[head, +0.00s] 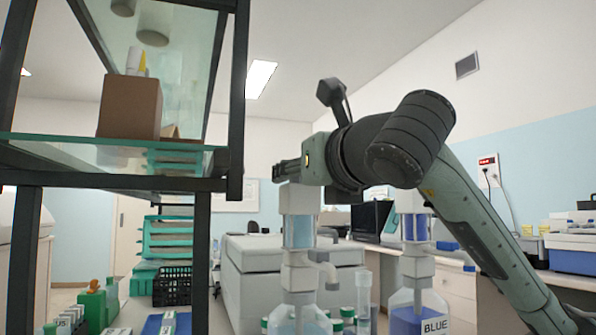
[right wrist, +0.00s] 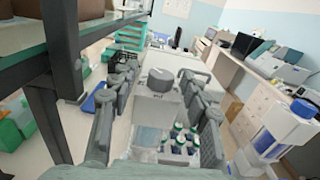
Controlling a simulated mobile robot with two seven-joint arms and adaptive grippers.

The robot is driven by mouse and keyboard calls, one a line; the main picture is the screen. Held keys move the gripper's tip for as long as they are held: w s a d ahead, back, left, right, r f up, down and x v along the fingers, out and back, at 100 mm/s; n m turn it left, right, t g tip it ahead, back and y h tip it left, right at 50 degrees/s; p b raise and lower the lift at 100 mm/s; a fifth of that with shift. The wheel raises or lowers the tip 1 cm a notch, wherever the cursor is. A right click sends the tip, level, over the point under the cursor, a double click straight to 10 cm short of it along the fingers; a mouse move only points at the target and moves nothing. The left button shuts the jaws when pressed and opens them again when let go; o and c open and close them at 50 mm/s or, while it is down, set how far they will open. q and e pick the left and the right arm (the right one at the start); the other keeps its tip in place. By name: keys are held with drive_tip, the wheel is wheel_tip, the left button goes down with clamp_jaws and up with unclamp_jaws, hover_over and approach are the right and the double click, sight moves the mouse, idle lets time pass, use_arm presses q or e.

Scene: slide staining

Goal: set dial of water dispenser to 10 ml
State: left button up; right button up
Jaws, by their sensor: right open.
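The water dispenser (head: 299,232) stands in the middle of the head view, on a bottle of pale liquid (head: 299,318). It has a white body, a light-blue clear section and a spout to the right. My right gripper (head: 287,170) is at the dispenser's top and hides it there. In the right wrist view, a round grey dial (right wrist: 162,82) sits on the white dispenser top between the two spread fingers of my right gripper (right wrist: 158,76). The gripper is open, with gaps beside the dial. The dial's setting is too small to read. My left gripper is not in view.
A second dispenser (head: 415,229) on a bottle labelled BLUE stands to the right. A dark-framed glass shelf (head: 205,184) rises close on the left. Several capped bottles (right wrist: 180,140) stand near the dispenser. A large grey-white machine (head: 250,262) is behind it.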

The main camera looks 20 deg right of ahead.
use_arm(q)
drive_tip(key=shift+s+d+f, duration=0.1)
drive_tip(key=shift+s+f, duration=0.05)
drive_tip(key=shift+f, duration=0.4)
use_arm(e)
drive_tip(key=shift+w, duration=0.95)
drive_tip(key=shift+c, duration=0.5)
clamp_jaws()
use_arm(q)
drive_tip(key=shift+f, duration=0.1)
